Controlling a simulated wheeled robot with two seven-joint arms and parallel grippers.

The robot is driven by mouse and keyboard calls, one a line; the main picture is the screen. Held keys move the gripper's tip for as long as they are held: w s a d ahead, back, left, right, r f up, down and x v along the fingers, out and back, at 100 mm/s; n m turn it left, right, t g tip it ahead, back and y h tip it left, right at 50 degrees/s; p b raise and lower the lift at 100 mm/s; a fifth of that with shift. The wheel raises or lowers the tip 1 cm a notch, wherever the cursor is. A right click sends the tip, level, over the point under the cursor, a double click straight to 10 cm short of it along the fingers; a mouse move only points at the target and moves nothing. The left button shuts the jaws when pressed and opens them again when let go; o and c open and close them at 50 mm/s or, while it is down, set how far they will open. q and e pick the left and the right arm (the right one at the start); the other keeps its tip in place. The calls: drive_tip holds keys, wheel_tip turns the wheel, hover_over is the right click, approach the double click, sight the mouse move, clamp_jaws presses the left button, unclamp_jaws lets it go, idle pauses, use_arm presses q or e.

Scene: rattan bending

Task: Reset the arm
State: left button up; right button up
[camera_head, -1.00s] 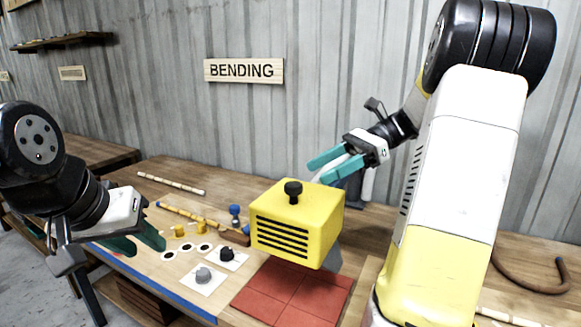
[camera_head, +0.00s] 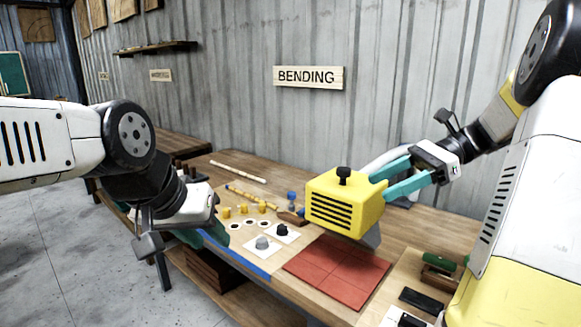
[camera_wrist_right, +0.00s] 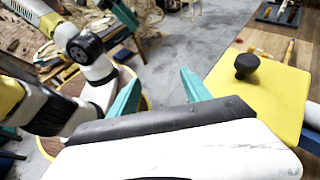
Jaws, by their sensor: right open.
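My right gripper (camera_head: 378,183) is in the air by the upper right side of the yellow slotted box (camera_head: 345,205) with a black knob. Its two teal fingers are spread and empty. In the right wrist view the right gripper (camera_wrist_right: 157,82) also shows a wide empty gap, with the yellow box (camera_wrist_right: 258,90) beside it at the right. My left gripper (camera_head: 212,232) is over the table's blue front-left edge, its teal fingers angled down. The fingers overlap from this angle, so I cannot tell how far apart they are.
Red tiles (camera_head: 337,270) lie on the wooden table in front of the yellow box. White cards with grey (camera_head: 262,243) and black (camera_head: 282,230) knobs are left of it. A light rattan pole (camera_head: 238,172) lies at the back. A green-handled tool (camera_head: 440,262) is at right.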

drive_tip(key=s+a+f+n+t+h, duration=0.2)
drive_tip(key=s+n+h, duration=0.3)
drive_tip(key=n, duration=0.3)
drive_tip(key=s+a+f+n+t+h, duration=0.3)
drive_tip(key=s+n+t+h, duration=0.2)
drive_tip(key=n, duration=0.4)
drive_tip(key=shift+s+a+h, duration=0.4)
drive_tip(key=shift+s, duration=0.35)
